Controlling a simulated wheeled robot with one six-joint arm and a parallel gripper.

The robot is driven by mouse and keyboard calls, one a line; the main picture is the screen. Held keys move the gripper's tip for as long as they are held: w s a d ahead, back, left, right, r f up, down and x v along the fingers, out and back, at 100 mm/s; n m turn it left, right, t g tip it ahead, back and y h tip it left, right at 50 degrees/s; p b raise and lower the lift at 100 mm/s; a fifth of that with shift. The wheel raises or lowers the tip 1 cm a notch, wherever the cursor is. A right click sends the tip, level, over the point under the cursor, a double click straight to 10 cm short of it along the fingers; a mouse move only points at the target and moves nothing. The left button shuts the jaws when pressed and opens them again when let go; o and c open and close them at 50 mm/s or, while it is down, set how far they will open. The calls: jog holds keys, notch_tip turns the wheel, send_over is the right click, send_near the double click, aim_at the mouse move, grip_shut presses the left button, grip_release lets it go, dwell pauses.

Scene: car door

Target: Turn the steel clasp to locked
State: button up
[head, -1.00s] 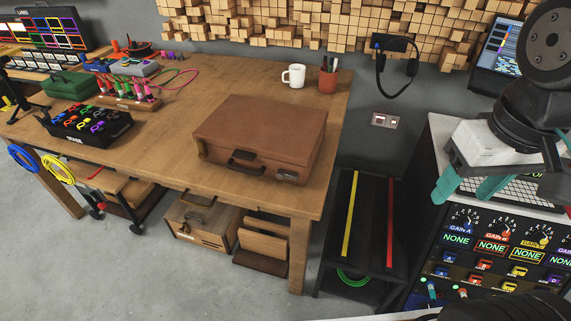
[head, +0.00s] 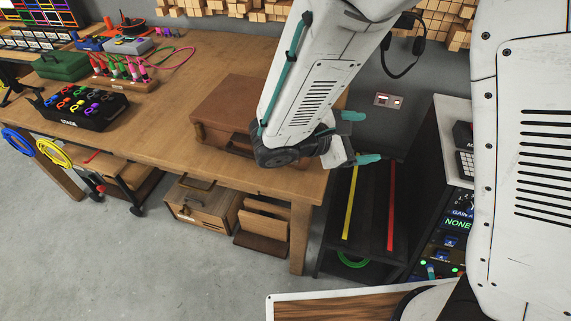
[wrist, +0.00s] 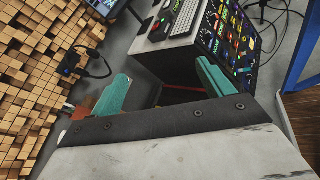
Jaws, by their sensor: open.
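The brown case (head: 224,104) lies flat on the wooden workbench in the head view, its right part covered by my arm. The steel clasp at its front right is hidden behind my arm in the head view, and I cannot make it out in the wrist view. My gripper (head: 363,137) is open, teal fingers apart with nothing seen between them, to the right of the case and near the bench's right edge. In the wrist view my gripper (wrist: 162,72) faces the wall and the console, away from the case.
The workbench (head: 165,130) has a black rack of coloured rings (head: 85,112) to the left. A dark shelf unit (head: 367,215) stands right of the bench. A control console (head: 440,180) is further right. A headset (head: 403,50) hangs on the wall.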

jog(key=a+f+n+t+y, duration=0.7)
jog(key=a+f+n+t, duration=0.5)
jog(key=a+f+n, duration=0.45)
jog(key=shift+m, duration=0.85)
jog(key=w, duration=0.7)
jog(key=shift+w+d+f, duration=0.2)
jog(key=shift+w+d, duration=0.15)
jog(key=shift+w, duration=0.05)
jog(key=c, duration=1)
